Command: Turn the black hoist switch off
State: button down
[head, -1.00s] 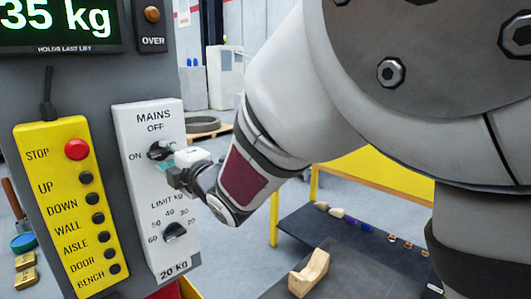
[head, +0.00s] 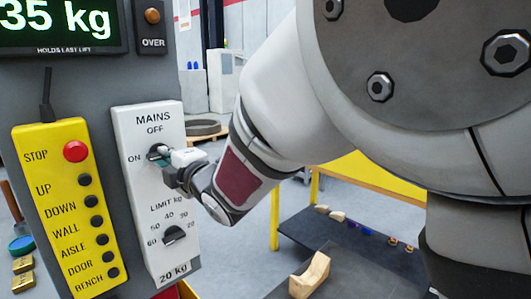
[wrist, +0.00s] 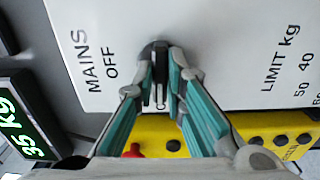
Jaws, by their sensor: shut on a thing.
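The black hoist switch (head: 154,151) is the MAINS knob on the white panel (head: 150,188), with OFF printed above it and ON to its left. In the wrist view the black switch (wrist: 159,52) sits between my fingertips, its long bar with a white mark running toward the ON side, away from the OFF label. My gripper (head: 166,161) is shut on the switch, coming from the right; its teal finger pads (wrist: 162,78) press on both sides of the bar. The fingers partly hide the knob in the head view.
A second black knob, LIMIT kg (head: 174,234), is close below my gripper. A yellow pendant (head: 68,210) with a red STOP button (head: 75,151) hangs to the left. A lit display (head: 60,22) reads 35 kg. A yellow-framed bench (head: 380,178) stands behind at right.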

jog(key=m+b, duration=1.6)
jog(key=m, duration=0.1)
jog(key=shift+f, duration=0.15)
jog(key=shift+m, duration=0.4)
jog(key=c, duration=1.6)
grip_release()
jog(key=shift+c, duration=0.2)
